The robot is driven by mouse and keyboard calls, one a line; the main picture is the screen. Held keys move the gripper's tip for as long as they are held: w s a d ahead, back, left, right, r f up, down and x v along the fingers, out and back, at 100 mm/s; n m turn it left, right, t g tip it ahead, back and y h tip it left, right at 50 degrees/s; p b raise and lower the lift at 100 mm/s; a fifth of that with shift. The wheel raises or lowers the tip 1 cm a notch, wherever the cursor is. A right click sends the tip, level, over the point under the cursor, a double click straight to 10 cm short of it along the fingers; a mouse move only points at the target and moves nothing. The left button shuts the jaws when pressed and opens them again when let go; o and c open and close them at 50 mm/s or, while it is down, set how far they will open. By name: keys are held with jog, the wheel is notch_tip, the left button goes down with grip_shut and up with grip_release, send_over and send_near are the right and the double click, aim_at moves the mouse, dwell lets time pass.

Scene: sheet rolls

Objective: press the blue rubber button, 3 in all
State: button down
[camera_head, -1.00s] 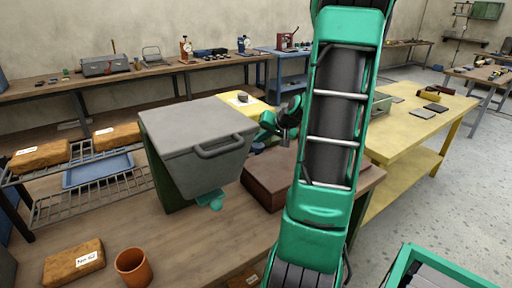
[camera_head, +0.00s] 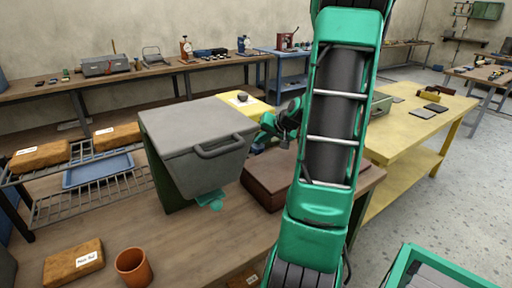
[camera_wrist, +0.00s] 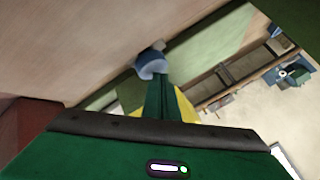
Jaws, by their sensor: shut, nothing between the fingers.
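A blue rounded piece (camera_wrist: 152,64), which looks like the rubber button, sits on a pale base against a brown surface in the wrist view. My gripper (camera_wrist: 160,82) is shut, its narrow green fingers ending at this blue piece. The tips overlap it in the picture; I cannot tell whether they press it. In the head view the button cannot be made out. A grey hood (camera_head: 195,140) with a handle (camera_head: 218,148) and a green side stands on the bench. A teal piece shows under its lower edge, perhaps part of my gripper; the rest is hidden.
A dark brown box (camera_head: 268,182) stands right of the hood. An orange cup (camera_head: 133,267) and a labelled brown block (camera_head: 74,262) lie at the front left of the wooden bench (camera_head: 190,250). A wire rack with a blue tray (camera_head: 98,170) is at the left.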

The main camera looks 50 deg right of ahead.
aim_at(260, 147)
jog(key=shift+f, duration=0.65)
dwell(0.6)
jog(key=shift+r, duration=1.35)
jog(key=shift+r, duration=2.5)
dwell(0.6)
notch_tip(260, 147, up, 4)
jog(key=shift+w+f, duration=0.1)
jog(key=shift+f, duration=0.05)
dwell(0.4)
